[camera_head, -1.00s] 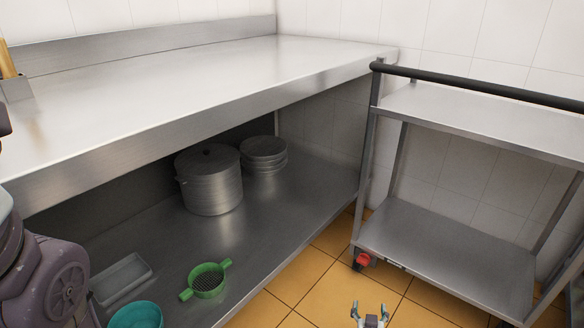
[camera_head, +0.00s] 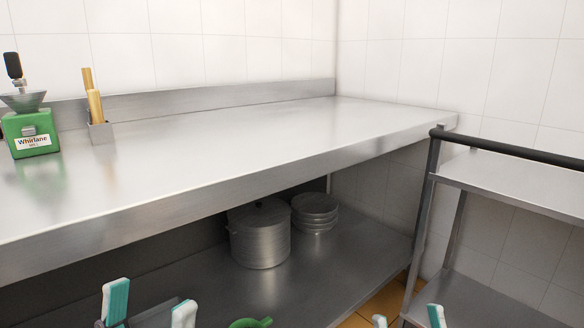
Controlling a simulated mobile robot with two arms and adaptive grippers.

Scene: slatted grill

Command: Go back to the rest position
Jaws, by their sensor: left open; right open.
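My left gripper (camera_head: 149,308) shows at the bottom left of the head view, its two teal-and-white fingertips spread apart with nothing between them. It is in front of the steel counter's lower shelf. My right gripper (camera_head: 408,318) shows at the bottom right, below the cart's corner. Its fingertips are also spread and empty. Only the finger ends of both grippers are in view; the rest is cut off by the bottom edge.
The steel counter (camera_head: 230,140) has a broad bare top. A green machine (camera_head: 33,138) and a holder (camera_head: 101,132) stand at its left. Below are a pot (camera_head: 260,238), stacked plates (camera_head: 315,212) and a partly visible green strainer (camera_head: 251,323). A steel cart (camera_head: 510,185) stands right.

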